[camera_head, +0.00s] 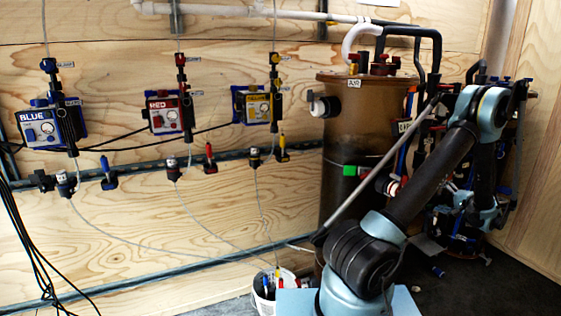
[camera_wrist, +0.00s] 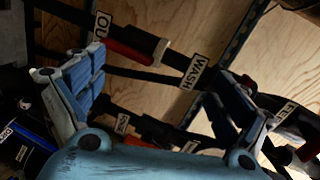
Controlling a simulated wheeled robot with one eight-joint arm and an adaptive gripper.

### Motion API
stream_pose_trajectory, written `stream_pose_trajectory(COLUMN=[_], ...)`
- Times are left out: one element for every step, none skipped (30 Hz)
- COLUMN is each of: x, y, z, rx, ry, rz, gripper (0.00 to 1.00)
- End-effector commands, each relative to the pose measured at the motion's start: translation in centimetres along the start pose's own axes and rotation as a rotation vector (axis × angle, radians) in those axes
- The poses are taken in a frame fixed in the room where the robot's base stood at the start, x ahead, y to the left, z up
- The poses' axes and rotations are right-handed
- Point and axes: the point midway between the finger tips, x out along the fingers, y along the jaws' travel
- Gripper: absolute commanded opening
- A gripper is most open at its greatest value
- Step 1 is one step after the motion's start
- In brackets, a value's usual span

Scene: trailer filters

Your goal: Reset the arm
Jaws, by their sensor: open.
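My gripper (camera_wrist: 163,72) is open in the wrist view, with its two blue-grey fingers spread wide and nothing seen between them. Beyond the fingers are dark pipes with a "WASH" label (camera_wrist: 194,72) and a red valve handle (camera_wrist: 125,52). I cannot tell whether a finger touches the pipes. In the head view my arm (camera_head: 430,185) rises from the lower middle, bends at the upper right and comes down in front of the dark pipework. The gripper is hard to make out there against the clutter.
A brown cylindrical tank (camera_head: 345,130) stands close to the left of my arm. Blue (camera_head: 42,127), red (camera_head: 166,115) and yellow (camera_head: 253,106) pump boxes hang on the plywood wall. A white bucket (camera_head: 265,300) is on the floor.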

Motion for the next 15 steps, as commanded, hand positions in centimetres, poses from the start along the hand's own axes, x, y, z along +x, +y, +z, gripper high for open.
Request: stream_pose_trajectory(x=[0.1, 0.1, 0.1, 0.0, 0.0, 0.0, 0.0, 0.0, -0.1, -0.2, -0.3, -0.3, -0.4, -0.5, -0.7], y=[-1.2, -1.8, -2.5, -3.1, -3.6, -4.3, -4.9, -5.4, -6.1, -6.6, -7.2, -7.8, -8.3, -8.8, -9.5], z=[0.3, 0.5, 0.7, 0.9, 1.1, 1.4, 1.7, 1.9, 2.3, 2.6, 2.9, 3.4, 3.7, 4.1, 4.6], rx=[-0.016, -0.025, -0.038, -0.049, -0.059, -0.073, -0.084, -0.095, -0.108, -0.119, -0.131, -0.145, -0.157, -0.168, -0.184], ry=[-0.008, -0.012, -0.017, -0.021, -0.026, -0.033, -0.039, -0.044, -0.050, -0.055, -0.060, -0.068, -0.074, -0.080, -0.088], rz=[0.028, 0.045, 0.069, 0.088, 0.105, 0.128, 0.147, 0.164, 0.187, 0.206, 0.223, 0.246, 0.264, 0.281, 0.304], gripper=[0.93, 0.93, 0.93, 0.93, 0.93, 0.93, 0.93, 0.93, 0.93, 0.93, 0.93, 0.93, 0.93, 0.93, 0.93])
